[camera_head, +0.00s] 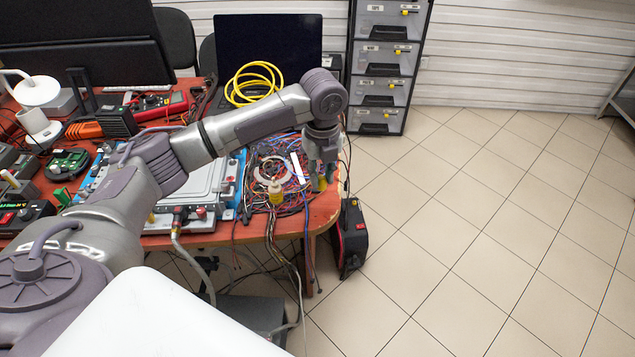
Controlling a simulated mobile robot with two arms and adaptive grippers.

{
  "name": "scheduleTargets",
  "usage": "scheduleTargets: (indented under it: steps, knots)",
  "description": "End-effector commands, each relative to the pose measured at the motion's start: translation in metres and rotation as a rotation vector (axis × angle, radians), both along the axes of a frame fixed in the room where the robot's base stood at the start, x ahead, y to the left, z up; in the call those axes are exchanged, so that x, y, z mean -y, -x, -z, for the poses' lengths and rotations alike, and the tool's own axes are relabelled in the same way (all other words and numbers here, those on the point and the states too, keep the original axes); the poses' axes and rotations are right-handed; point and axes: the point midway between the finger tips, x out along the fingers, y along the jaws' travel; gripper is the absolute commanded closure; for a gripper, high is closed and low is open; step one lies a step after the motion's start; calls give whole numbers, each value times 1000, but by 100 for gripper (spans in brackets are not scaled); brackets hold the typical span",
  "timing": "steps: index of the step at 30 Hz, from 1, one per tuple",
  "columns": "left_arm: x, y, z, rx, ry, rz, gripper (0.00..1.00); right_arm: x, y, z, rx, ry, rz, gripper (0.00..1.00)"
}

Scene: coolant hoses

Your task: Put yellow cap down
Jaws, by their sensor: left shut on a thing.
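My left gripper (319,178) points down over the right end of the red-brown table (325,212). It is shut on a small yellow cap (320,184), which shows only in part between the fingertips. I cannot tell whether the cap touches the table or the wires below it. Another small yellowish piece (276,194) sits to the left of the gripper, among the wires. My right gripper is not in view.
Tangled wires (275,160) cover the table's right end. A metal unit with blue edges (190,180) and hose fittings lies left of them. A laptop (268,50) and coiled yellow cable (254,82) are behind. A black-red case (350,238) stands on the floor.

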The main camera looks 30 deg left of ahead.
Motion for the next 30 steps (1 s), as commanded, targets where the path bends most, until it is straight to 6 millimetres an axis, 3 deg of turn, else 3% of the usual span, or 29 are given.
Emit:
scheduleTargets:
  steps: [6,11,18,29,30]
  knots:
    - [-20,-22,18,-1,1,-1,86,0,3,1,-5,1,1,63]
    - [-23,-24,26,-1,0,2,86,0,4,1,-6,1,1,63]
    - [-23,-23,58,-1,-1,1,86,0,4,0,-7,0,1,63]
    - [-23,-23,63,0,0,1,86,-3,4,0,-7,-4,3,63]
    - [-23,-23,63,0,0,1,74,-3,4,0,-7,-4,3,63]
